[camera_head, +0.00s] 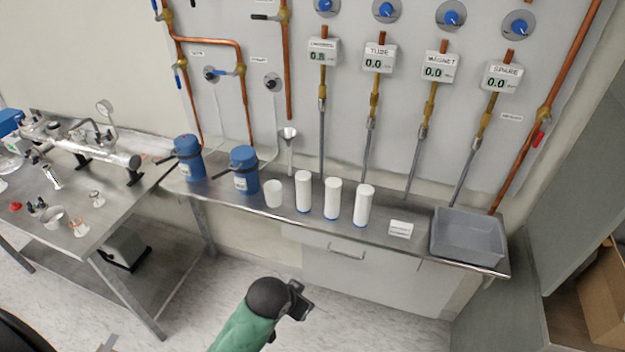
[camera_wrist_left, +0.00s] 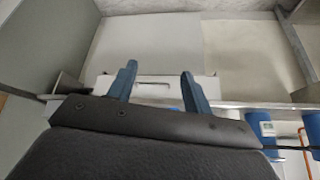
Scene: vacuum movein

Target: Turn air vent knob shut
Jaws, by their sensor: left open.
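Two small dark knobs on round plates are on the wall panel in the head view: a left knob (camera_head: 211,74) and a right knob (camera_head: 272,82). Several blue round knobs, such as the rightmost blue knob (camera_head: 519,26), sit along the panel's top. The labels are too small to read, so I cannot tell which knob is the air vent. My left gripper (camera_head: 301,300) is low in front of the bench, well away from every knob. In the left wrist view its fingers (camera_wrist_left: 159,72) are apart with nothing between them. My right gripper is not in view.
The wall bench (camera_head: 275,213) holds blue flasks (camera_head: 244,168), white cylinders (camera_head: 333,197) and a grey tray (camera_head: 470,232). A metal table (camera_head: 105,220) with apparatus stands left. Copper pipes (camera_head: 246,100) with valves run up the panel. The floor before the bench is clear.

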